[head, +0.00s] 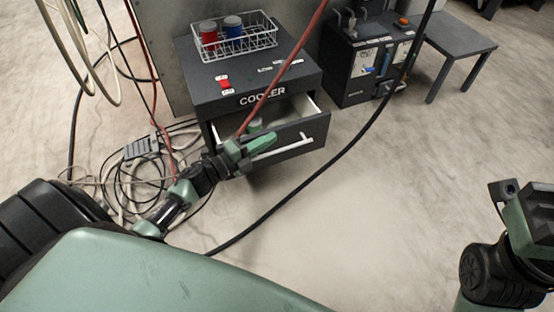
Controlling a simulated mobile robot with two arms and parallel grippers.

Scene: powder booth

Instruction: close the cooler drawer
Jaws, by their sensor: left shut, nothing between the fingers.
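The dark grey cooler (205,90) stands at upper centre with the word COOLER on its front edge. A light bar handle (300,140) runs across the drawer front. My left gripper (268,142) is shut and empty, at the left part of the drawer front by the handle. It covers part of the front, and I cannot tell whether it touches. My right gripper (508,190) is at the right edge, away from the cooler; its jaw state is unclear.
A wire basket (238,45) with a red and a blue container sits on the cooler. Red and black cables hang across the view, passing close to the drawer. Tangled cables (130,175) lie on the floor at left. A dark stool (455,45) stands at right.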

